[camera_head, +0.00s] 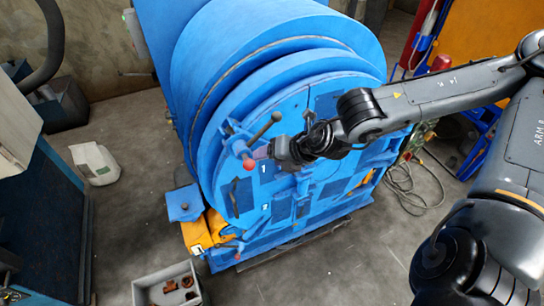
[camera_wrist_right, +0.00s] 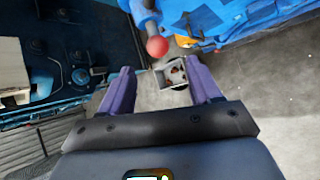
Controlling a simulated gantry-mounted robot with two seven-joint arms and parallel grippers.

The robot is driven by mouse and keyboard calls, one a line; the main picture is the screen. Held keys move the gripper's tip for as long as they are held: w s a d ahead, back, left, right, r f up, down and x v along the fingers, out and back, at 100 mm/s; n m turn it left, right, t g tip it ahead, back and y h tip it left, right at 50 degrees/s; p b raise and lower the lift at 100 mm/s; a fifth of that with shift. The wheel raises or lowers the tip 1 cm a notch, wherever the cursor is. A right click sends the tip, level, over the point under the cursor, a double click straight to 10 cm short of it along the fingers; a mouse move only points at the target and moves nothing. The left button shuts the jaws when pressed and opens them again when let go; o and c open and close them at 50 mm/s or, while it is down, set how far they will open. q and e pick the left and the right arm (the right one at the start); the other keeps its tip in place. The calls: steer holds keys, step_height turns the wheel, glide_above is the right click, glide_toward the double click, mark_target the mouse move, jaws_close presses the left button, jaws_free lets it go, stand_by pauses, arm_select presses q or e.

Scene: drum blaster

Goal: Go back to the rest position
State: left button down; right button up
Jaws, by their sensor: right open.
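My right arm reaches in from the right in the head view. Its gripper (camera_head: 262,152) is in front of the round door of the blue drum blaster (camera_head: 290,100), close to a lever with a red ball knob (camera_head: 249,164). In the right wrist view the gripper (camera_wrist_right: 160,82) has its two purple fingers spread with nothing between them. The red knob (camera_wrist_right: 157,46) shows there beyond the fingertips, apart from them. My left gripper is not in view.
A grey bin (camera_head: 150,288) with brown parts stands on the floor at the lower left. A white container (camera_head: 95,164) stands further left. A coiled cable (camera_head: 405,190) lies right of the machine. Concrete floor is clear at the lower middle.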

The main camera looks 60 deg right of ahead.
steer(key=shift+f, duration=0.1)
steer(key=s+a+f+g+y, duration=0.1)
steer(key=s+a+f+y, duration=0.15)
steer(key=a+f, duration=0.5)
steer(key=s+a+f+g+y, duration=0.2)
steer(key=a+f+y, duration=0.1)
steer(key=a+f, duration=0.4)
steer(key=a+m+t+y, duration=0.3)
steer(key=a+m, duration=0.6)
steer(key=a, duration=0.6)
steer(key=s+d+f+m+g+h, duration=0.5)
steer(key=s+d+f+m+h, duration=0.35)
steer(key=m, duration=0.55)
step_height(320, 180, up, 19)
steer(key=d+p, duration=0.1)
steer(key=p, duration=1.8)
steer(key=shift+f+y, duration=0.15)
steer(key=shift+y, duration=0.25)
